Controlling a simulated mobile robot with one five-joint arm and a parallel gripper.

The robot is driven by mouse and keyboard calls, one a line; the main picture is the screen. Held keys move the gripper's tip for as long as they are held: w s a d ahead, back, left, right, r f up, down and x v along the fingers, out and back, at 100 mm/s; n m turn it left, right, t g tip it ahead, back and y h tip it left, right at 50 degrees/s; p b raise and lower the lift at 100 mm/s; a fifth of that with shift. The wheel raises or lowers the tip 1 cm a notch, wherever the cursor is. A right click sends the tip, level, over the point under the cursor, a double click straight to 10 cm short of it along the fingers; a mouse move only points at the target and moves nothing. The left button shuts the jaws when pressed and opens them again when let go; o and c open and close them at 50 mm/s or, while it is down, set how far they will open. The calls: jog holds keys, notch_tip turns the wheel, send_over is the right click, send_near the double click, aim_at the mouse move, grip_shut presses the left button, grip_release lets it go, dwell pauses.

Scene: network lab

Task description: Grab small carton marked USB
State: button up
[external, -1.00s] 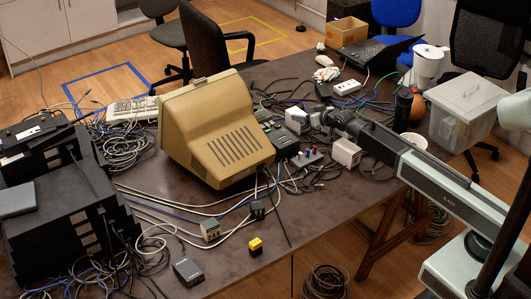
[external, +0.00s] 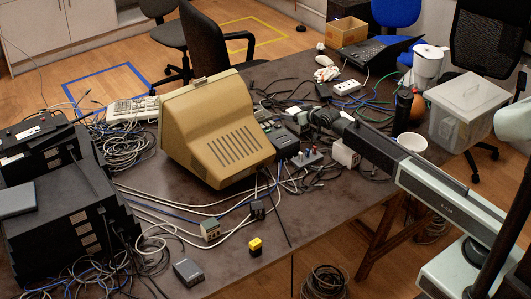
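No USB marking is legible in this view. A small pale box (external: 344,156) stands on the table right of the old beige monitor, partly covered by my arm. Another small light box (external: 301,118) sits further back among cables, close to the end of my arm. My gripper (external: 322,117) is low over the cable clutter, just right of that box. Its dark fingers blend with the cables and black devices, so I cannot tell whether they are apart, shut or touching anything.
The beige monitor (external: 217,135) stands left of my gripper. A cardboard box (external: 347,31) is at the back.

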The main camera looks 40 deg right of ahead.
jog(key=c, duration=1.3)
notch_tip(320, 180, up, 10)
jog(key=p, duration=1)
jog(key=shift+r, duration=0.15)
